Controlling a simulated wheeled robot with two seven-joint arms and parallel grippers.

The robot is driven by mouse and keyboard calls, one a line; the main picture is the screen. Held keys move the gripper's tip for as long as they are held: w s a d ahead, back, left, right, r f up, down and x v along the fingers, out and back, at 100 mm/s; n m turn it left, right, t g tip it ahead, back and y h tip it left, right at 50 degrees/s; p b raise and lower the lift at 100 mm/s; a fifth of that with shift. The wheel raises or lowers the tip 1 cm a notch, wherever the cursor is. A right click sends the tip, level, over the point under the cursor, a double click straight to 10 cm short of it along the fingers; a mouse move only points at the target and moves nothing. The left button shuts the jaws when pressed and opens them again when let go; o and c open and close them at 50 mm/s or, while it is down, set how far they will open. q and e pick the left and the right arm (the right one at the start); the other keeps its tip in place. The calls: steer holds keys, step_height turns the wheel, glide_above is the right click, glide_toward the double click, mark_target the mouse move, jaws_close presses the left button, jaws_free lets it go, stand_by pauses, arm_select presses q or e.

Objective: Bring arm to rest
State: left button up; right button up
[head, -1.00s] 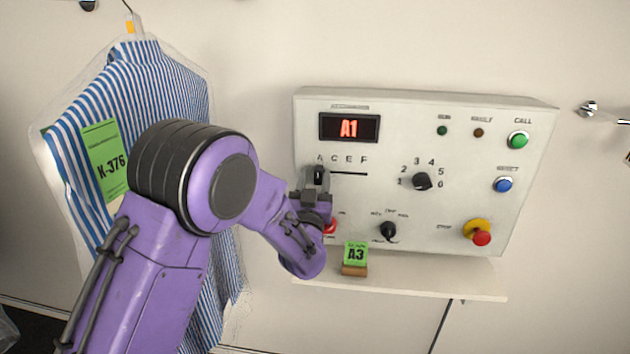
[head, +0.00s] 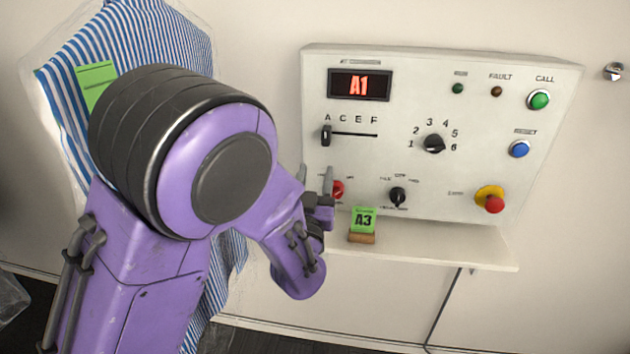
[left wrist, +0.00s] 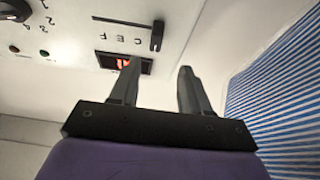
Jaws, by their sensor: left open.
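My left arm is purple with dark joints and reaches across the left half of the head view. My left gripper (head: 318,182) is in front of the lower left part of the white control panel (head: 385,165). In the left wrist view its two fingers (left wrist: 157,85) stand apart with nothing between them. The slider lever (head: 326,135) is at A on the panel, above the gripper and apart from it. The red display (head: 360,85) reads A1. My right gripper is not in view.
A green A3 card (head: 363,220) stands in a small holder on the shelf (head: 450,245) under the panel. A bagged striped shirt (head: 150,40) hangs at the left, partly behind my arm. The panel also carries a numbered knob (head: 433,144) and a red stop button (head: 494,204).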

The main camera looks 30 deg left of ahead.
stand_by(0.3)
arm_select(q)
steer(key=s+f+n+g+h, duration=0.15)
steer(key=s+f+g, duration=0.35)
steer(key=f, duration=1.1)
steer(key=s+f+g+h, duration=0.3)
steer(key=s+f+g, duration=0.15)
steer(key=f, duration=1.05)
steer(key=s+f+g, duration=0.4)
steer(key=s+f, duration=0.3)
steer(key=s, duration=0.4)
steer(key=s+f+g+b, duration=0.1)
steer(key=s+f+g, duration=0.3)
steer(key=s+f, duration=0.4)
steer(key=s, duration=0.3)
steer(key=shift+f+n, duration=0.2)
steer(key=shift+n, duration=0.15)
steer(key=shift+h, duration=0.25)
steer(key=shift+c, duration=0.4)
